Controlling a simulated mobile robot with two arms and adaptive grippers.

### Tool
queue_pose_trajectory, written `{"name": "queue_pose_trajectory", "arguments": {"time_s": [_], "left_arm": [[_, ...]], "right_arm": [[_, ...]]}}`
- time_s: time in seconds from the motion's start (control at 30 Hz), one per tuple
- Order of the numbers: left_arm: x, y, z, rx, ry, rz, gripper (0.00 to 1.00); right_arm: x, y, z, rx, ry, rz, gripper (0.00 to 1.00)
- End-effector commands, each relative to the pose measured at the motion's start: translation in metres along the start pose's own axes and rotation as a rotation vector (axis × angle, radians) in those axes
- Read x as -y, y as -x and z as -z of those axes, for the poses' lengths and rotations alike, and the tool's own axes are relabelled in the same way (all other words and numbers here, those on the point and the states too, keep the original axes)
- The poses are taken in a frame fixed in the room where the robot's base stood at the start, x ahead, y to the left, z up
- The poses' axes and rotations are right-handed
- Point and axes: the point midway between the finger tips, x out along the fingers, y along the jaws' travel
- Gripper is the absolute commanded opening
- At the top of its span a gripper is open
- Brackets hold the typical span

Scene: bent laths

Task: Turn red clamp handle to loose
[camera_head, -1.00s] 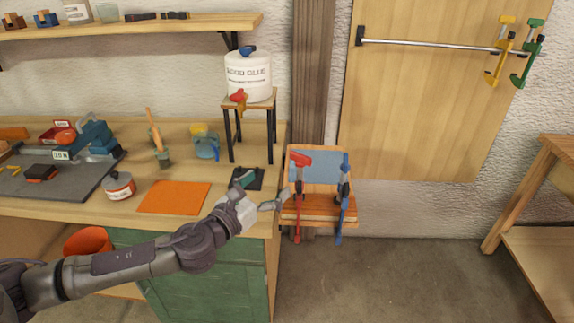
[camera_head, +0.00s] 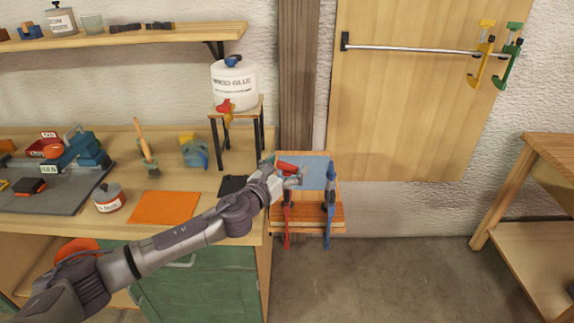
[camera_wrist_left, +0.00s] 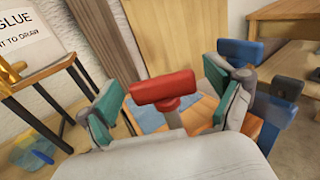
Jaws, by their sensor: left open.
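The red clamp handle (camera_head: 287,168) is a red T-shaped bar at the top of the red clamp (camera_head: 287,228) on the wooden lath stand. My left gripper (camera_head: 281,170) is at the handle and partly hides it in the head view. In the left wrist view the red handle (camera_wrist_left: 162,88) lies between the two teal-padded fingers of my left gripper (camera_wrist_left: 168,105). The fingers are open, with a gap on each side of the handle's stem. My right gripper is not in view.
A blue clamp (camera_head: 330,200) stands just right of the red one; it also shows in the left wrist view (camera_wrist_left: 278,100). A glue bucket (camera_head: 233,82) stands on a small raised stand to the left.

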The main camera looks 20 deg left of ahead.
Motion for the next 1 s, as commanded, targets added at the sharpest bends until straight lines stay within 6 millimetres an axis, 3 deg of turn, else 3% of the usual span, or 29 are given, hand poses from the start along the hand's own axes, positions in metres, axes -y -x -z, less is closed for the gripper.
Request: {"name": "queue_pose_trajectory", "arguments": {"time_s": [0.1, 0.47, 0.77, 1.0], "left_arm": [[0.000, 0.000, 0.000, 0.000, 0.000, 0.000, 0.90], [0.000, 0.001, 0.000, 0.000, 0.000, 0.000, 0.30], [0.001, 0.001, -0.002, -0.001, 0.002, -0.048, 0.30], [0.002, 0.000, -0.003, -0.002, 0.005, -0.193, 0.30]], "right_arm": [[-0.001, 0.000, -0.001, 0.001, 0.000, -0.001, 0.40], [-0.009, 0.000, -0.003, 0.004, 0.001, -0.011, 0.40], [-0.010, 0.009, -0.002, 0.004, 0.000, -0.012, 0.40], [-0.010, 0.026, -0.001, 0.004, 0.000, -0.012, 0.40]]}}
